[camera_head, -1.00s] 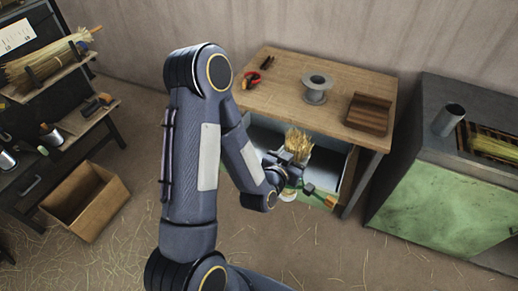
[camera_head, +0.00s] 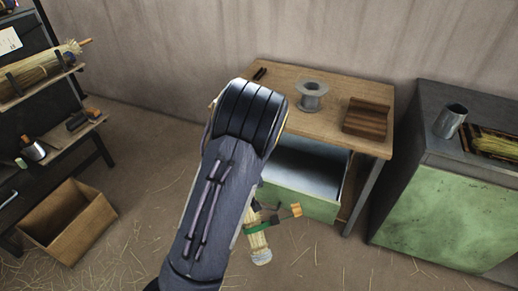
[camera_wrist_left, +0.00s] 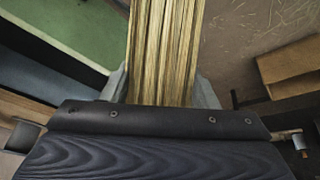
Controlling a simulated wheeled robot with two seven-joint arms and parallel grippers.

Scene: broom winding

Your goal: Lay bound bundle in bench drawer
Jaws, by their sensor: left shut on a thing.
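The straw bundle (camera_head: 257,240) shows below the drawer front in the head view, with a green band (camera_head: 262,226) around it; my left arm hides its upper part. In the left wrist view the bundle's straw stalks (camera_wrist_left: 165,45) stand between the fingers of my left gripper (camera_wrist_left: 162,88), which is shut on them. The bench drawer (camera_head: 310,172) is pulled open. Its visible inside is empty, its front (camera_head: 310,203) is green, and my arm covers its left part. The bundle is outside the drawer, on its near side. My right gripper is not in view.
A wooden bench (camera_head: 345,87) carries a metal spool (camera_head: 311,97) and a wooden block tray (camera_head: 367,117). A green cabinet (camera_head: 440,200) stands right. A cardboard box (camera_head: 68,222) and a rack with straw (camera_head: 38,75) are left. An orange-tipped piece (camera_head: 288,212) sits beside the bundle.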

